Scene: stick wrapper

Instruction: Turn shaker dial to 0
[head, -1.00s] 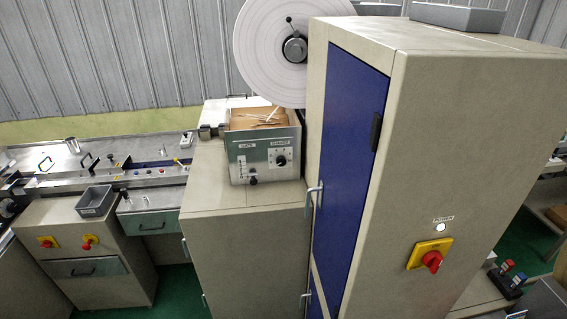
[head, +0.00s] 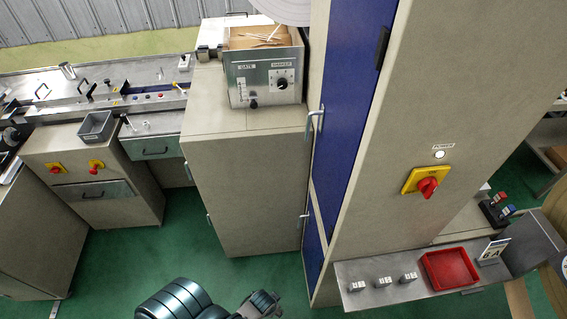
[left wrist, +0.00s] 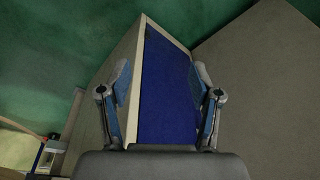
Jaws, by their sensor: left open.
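The shaker dial (head: 282,84) is a small black round knob under a label on the front panel of a grey metal box (head: 263,70). Its exact setting is too small to read. The box sits on top of a beige cabinet. My left gripper (head: 264,304) is at the bottom of the head view, well below the dial and apart from it. In the left wrist view the left gripper (left wrist: 160,88) is open and empty, with a blue panel beyond its fingers. The dial does not show in that view. My right gripper is not in view.
A tall beige cabinet with a blue door (head: 345,120) stands right of the box, with a red power switch (head: 428,187) on its side. A red tray (head: 450,269) lies on a shelf at lower right. Green floor (head: 190,235) is open in front of the cabinets.

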